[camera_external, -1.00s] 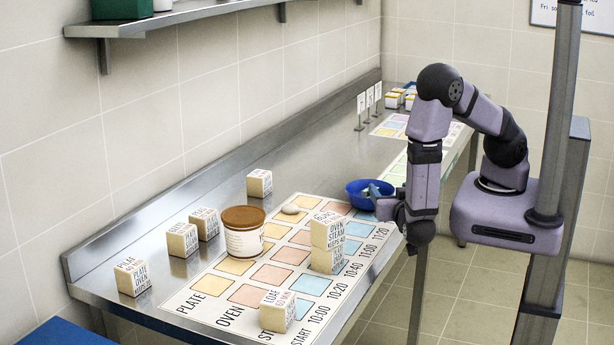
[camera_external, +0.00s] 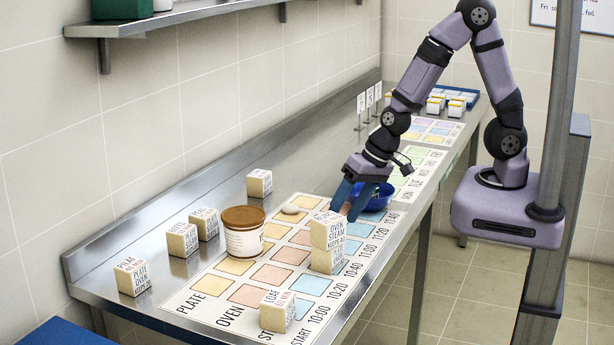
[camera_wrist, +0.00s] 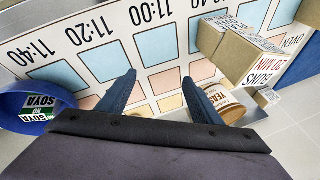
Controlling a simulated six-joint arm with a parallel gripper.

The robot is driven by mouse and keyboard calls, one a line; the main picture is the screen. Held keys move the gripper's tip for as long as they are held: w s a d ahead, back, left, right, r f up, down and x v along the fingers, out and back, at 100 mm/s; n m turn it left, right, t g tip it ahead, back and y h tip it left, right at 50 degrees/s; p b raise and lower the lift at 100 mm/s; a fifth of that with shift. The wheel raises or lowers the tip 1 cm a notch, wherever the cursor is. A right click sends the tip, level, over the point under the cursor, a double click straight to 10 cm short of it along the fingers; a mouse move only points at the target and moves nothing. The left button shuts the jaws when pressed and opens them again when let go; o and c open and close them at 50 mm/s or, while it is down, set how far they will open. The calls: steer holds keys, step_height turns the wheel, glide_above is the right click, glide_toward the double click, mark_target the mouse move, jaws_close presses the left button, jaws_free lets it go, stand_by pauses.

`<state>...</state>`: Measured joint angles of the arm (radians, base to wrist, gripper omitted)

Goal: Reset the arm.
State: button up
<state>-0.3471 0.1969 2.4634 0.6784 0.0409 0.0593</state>
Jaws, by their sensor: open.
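My gripper (camera_external: 345,200) is open, its two blue fingers pointing down over the printed schedule mat (camera_external: 240,295), just behind the stacked label blocks. The wrist view shows the open fingers (camera_wrist: 160,95) apart, with only the mat's coloured squares between them. A blue bowl (camera_external: 378,199) sits beside the gripper; in the wrist view it is at the left (camera_wrist: 15,110), with a "NO SOYA" label in it. I cannot tell from the outside view whether the fingers touch anything.
Two stacked blocks (camera_external: 326,260) stand right by the gripper. Sign posts (camera_external: 361,112) and a blue tray (camera_external: 455,95) are at the far end.

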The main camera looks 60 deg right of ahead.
steer(key=s+d+r+n+g+h+b, duration=0.1)
steer(key=s+d+n+g, duration=0.3)
steer(key=s+d, duration=0.9)
steer(key=shift+d+r+g+h, duration=0.2)
steer(key=shift+r+g+h, duration=0.2)
steer(key=shift+r+h, duration=0.15)
